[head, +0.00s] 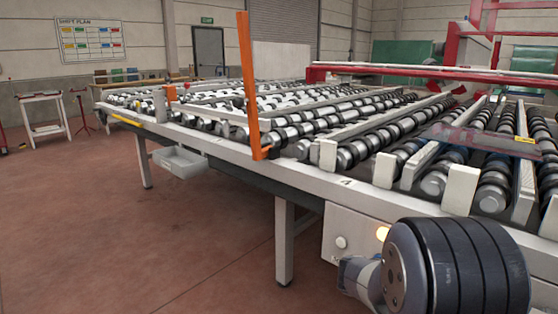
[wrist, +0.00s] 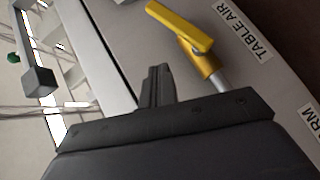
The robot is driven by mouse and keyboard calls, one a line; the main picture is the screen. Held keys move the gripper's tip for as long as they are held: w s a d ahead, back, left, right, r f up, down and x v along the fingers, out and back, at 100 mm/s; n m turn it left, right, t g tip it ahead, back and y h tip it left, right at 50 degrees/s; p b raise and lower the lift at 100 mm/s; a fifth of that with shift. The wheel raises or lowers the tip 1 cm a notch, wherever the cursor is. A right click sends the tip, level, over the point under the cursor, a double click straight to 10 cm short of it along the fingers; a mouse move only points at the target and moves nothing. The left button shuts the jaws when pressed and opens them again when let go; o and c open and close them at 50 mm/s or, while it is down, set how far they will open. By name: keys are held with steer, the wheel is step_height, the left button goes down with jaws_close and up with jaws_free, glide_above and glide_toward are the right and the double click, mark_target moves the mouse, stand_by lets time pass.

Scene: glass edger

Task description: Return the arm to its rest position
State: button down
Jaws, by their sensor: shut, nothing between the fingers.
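My gripper (wrist: 157,88) shows in the wrist view with its two dark fingers together and nothing between them. It is apart from the yellow lever (wrist: 180,27), which is up and to its right beside the TABLE AIR label (wrist: 247,33). The lever sits at an angle on a yellow body with a metal stem. In the head view only a dark, rounded part of my arm shows at the bottom right; the gripper is not visible there.
The long roller table (head: 330,187) fills the middle and right. An orange post (head: 248,80) rises from its near edge. A grey bin (head: 180,160) hangs below it. A lit button (head: 382,233) is on the front panel. The floor (head: 110,220) at left is clear.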

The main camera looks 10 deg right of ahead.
steer(key=shift+w+a+f+n+h, duration=0.1)
steer(key=shift+w+a+n+h, duration=0.2)
steer(key=shift+n+h, duration=0.15)
steer(key=shift+d, duration=0.1)
